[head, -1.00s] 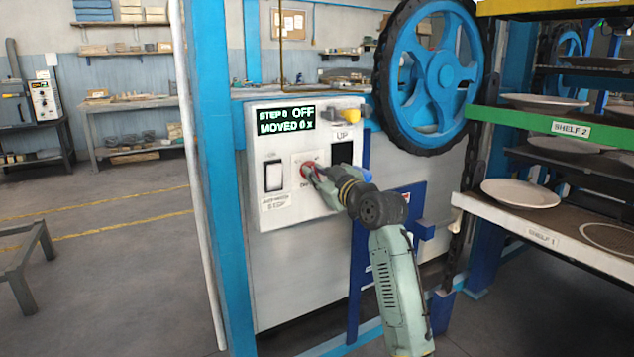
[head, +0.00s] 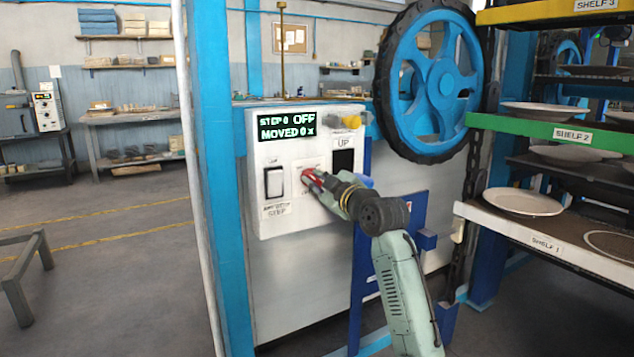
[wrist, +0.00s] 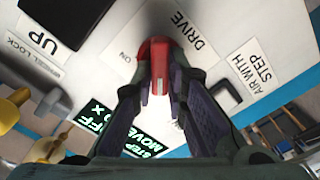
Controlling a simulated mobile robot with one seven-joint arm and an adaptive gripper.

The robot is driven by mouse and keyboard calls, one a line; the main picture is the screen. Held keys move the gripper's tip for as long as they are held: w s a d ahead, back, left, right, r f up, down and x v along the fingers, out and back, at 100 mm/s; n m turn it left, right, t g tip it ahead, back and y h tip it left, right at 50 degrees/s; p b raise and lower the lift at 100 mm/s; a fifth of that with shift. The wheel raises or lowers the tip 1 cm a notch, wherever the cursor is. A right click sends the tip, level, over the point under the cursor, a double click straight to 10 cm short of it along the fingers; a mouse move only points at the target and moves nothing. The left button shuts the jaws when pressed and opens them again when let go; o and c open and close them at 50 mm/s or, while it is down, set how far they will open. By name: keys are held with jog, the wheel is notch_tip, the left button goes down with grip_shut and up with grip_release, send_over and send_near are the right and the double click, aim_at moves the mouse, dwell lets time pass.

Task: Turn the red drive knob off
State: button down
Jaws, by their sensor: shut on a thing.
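The red drive knob (head: 309,177) sits on the white control panel (head: 284,222). It also shows in the wrist view (wrist: 159,70), between the two fingers, under the label "DRIVE". My gripper (head: 319,184) is at the knob, with its fingers closed on the knob's sides; the wrist view shows the gripper (wrist: 159,92) from behind. The knob's base and part of its dial marks are hidden by the fingers. The panel display (head: 287,126) reads "STEP 0 OFF" and "MOVED 0 x".
A white rocker switch (head: 274,182) is left of the knob, and a dark "UP" button (head: 343,161) is right of it. A yellow knob (head: 351,121) sticks out at the upper right. A blue wheel (head: 432,80) and plate shelves (head: 500,222) stand to the right.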

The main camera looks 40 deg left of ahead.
jog(key=c, duration=1.6)
grip_release()
jog(key=v, duration=1.2)
